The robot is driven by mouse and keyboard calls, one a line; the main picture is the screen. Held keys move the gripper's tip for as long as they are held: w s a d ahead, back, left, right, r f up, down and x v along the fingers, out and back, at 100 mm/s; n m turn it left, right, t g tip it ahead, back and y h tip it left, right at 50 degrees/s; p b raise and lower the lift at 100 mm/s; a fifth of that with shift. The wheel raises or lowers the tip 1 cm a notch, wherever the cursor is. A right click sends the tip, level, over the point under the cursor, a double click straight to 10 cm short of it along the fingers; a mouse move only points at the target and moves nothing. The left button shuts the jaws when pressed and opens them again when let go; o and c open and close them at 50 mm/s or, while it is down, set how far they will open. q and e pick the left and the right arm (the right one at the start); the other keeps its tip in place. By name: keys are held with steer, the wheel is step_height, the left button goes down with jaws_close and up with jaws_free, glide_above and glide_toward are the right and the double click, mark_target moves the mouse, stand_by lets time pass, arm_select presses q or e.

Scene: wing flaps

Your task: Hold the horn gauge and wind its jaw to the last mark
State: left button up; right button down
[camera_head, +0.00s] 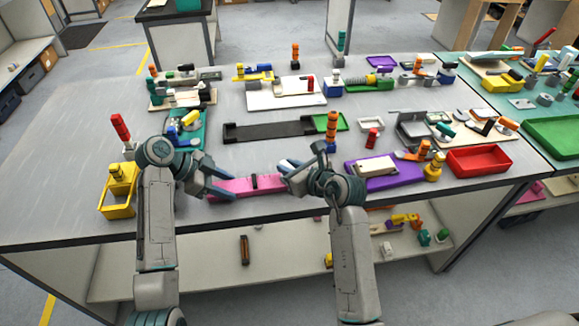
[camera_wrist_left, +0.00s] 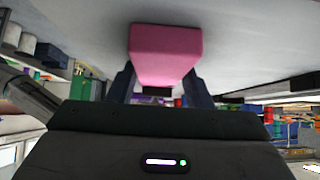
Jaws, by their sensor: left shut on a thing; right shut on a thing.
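The horn gauge appears to be the long pink bar (camera_head: 247,186) with a small black piece on it, low over the front of the table. Its pink end also shows in the left wrist view (camera_wrist_left: 165,55), between the two dark fingers. My left gripper (camera_head: 212,187) is shut on the bar's left end. My right gripper (camera_head: 290,172) is shut at the bar's right end. The right fingers and wrist hide what they grip there, so I cannot tell which part it is. The gauge's marks are too small to make out.
A yellow open-topped holder (camera_head: 119,190) stands left of my left arm. A purple board (camera_head: 385,172) and a red tray (camera_head: 478,159) lie to the right. A long black tray (camera_head: 270,131) lies behind the bar. The table's front edge is close below.

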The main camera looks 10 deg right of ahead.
stand_by(0.5)
steer(key=c, duration=1.3)
jaws_free()
steer(key=v, duration=1.2)
steer(key=shift+a, duration=0.1)
